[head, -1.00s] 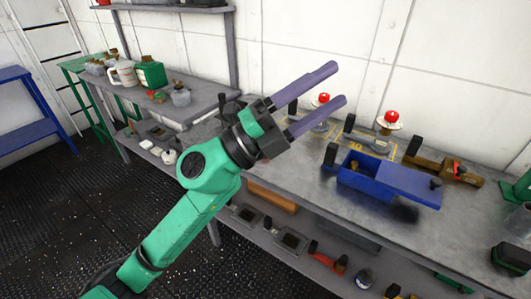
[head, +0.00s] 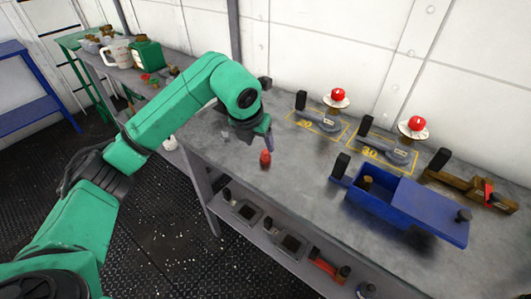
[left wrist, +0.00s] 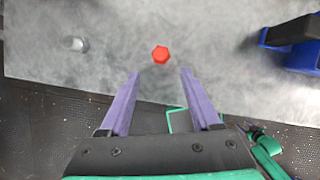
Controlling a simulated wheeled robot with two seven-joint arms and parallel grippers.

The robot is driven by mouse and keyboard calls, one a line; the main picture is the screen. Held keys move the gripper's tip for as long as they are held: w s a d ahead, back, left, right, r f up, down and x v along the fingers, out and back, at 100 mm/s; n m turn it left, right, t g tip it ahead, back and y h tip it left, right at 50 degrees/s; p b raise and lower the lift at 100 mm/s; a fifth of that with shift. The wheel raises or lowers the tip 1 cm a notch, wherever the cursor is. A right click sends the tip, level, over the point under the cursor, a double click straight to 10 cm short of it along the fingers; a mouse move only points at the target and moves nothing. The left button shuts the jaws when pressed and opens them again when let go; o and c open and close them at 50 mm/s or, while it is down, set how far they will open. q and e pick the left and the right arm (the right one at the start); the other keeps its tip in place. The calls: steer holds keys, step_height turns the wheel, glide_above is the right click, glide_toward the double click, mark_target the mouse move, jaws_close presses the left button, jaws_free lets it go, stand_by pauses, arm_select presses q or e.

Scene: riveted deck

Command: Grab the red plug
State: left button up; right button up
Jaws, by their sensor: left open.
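The red plug (head: 265,158) stands on the grey workbench (head: 300,190) near its front edge. In the left wrist view the red plug (left wrist: 161,54) is a small red hexagonal shape, just beyond the fingertips and roughly centred between them. My left gripper (head: 268,142) points down close to the plug, partly hidden behind its own arm. Its two purple fingers (left wrist: 160,72) are spread with nothing between them.
A blue box (head: 378,205) with a sliding lid sits to the right on the bench. Behind stand two red-topped pieces (head: 337,96) (head: 416,126) by yellow-marked areas. A small grey cylinder (left wrist: 77,44) stands left of the plug. Bench around the plug is clear.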

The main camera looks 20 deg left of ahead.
mark_target(265, 151)
arm_select(q)
steer(key=p+x, duration=0.1)
steer(key=x, duration=0.2)
steer(key=p+x, duration=0.1)
steer(key=x, duration=0.2)
steer(key=shift+w+d+r, duration=0.1)
steer(key=shift+w+d, duration=0.05)
steer(key=shift+w, duration=0.3)
steer(key=shift+w+f, duration=0.1)
steer(key=shift+f, duration=0.35)
jaws_close()
arm_select(e)
steer(key=w+r, duration=0.2)
steer(key=shift+w+a+r, duration=0.1)
steer(key=shift+w, duration=0.2)
arm_select(q)
steer(key=shift+w, duration=0.1)
